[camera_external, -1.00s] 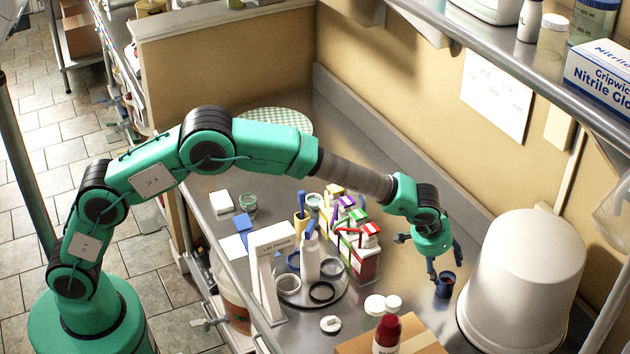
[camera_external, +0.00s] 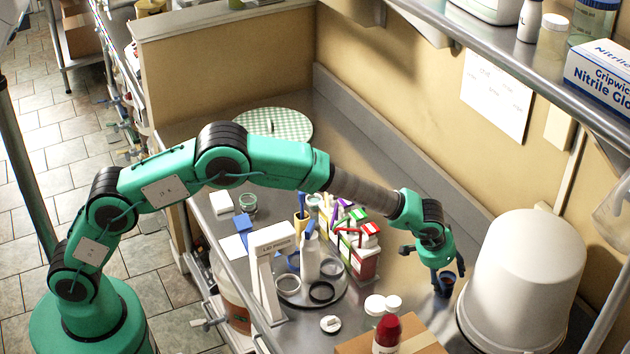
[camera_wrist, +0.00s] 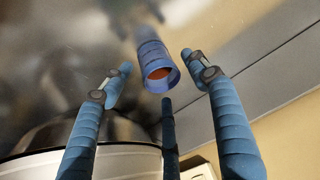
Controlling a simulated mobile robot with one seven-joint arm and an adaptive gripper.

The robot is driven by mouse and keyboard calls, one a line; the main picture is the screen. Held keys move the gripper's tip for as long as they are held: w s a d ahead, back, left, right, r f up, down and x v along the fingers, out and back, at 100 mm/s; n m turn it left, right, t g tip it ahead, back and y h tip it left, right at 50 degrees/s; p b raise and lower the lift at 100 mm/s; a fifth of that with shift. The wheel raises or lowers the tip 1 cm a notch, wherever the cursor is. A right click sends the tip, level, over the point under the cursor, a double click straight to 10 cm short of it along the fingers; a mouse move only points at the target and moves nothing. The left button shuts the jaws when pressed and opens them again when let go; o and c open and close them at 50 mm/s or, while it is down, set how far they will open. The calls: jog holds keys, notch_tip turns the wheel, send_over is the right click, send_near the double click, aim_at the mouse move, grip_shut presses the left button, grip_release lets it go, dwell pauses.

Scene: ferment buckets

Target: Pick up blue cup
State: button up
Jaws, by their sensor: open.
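The blue cup (camera_external: 446,281) is small and dark blue and stands on the steel counter beside the large white bucket. In the wrist view the blue cup (camera_wrist: 157,66) shows its open rim, with something orange inside. My gripper (camera_external: 447,279) is directly over the cup, its fingers reaching down around it and partly hiding it. In the wrist view my gripper (camera_wrist: 160,85) is open, with fingers left, right and below the cup. Gaps show between the side fingers and the cup; I cannot tell whether the lower finger touches it.
The large white bucket (camera_external: 527,270) stands close to the right of the cup. A cardboard box (camera_external: 420,340) and a red bottle (camera_external: 387,332) are at the front. The counter behind my gripper is clear.

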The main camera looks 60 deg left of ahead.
aim_at(447, 281)
jog(key=shift+b+x, duration=0.35)
jog(key=shift+x, duration=1.4)
jog(key=shift+c, duration=0.3)
jog(key=shift+d, duration=0.1)
jog(key=c, duration=1.1)
